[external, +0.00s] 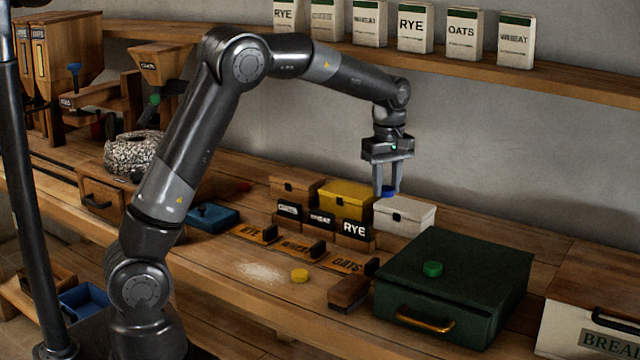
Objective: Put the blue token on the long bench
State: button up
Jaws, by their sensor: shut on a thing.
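My gripper (388,188) points straight down above the back part of the long bench (215,262). It is shut on the blue token (388,192), a small round blue disc that shows between the fingertips. The token is held in the air close to the white box (404,214) and the yellow box (346,199); the single view does not show the exact gap. The long bench is a wooden worktop running along the wall.
A yellow token (300,276) and a brown block (349,292) lie near the front edge. A green token (432,269) lies on the big green box (455,283). Labelled blocks and plates crowd the middle. Bare wood shows at front left. A shelf (450,67) with labelled packets runs above.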

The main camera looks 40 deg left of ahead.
jog(key=w+a+f+n, duration=0.1)
jog(key=w+a+n, duration=0.1)
jog(key=a, duration=0.8)
jog(key=w+a+f+n, duration=0.2)
jog(key=w+a, duration=0.1)
jog(key=a, duration=0.6)
jog(key=n, duration=0.5)
send_over(233, 203)
jog(key=f, duration=0.8)
jog(key=shift+d+f, duration=0.2)
jog(key=shift+f, duration=0.15)
jog(key=shift+a+f, duration=0.15)
jog(key=shift+f, duration=1.95)
jog(key=shift+f, duration=0.1)
jog(key=o, duration=0.6)
jog(key=shift+c, duration=0.2)
jog(key=o, duration=0.4)
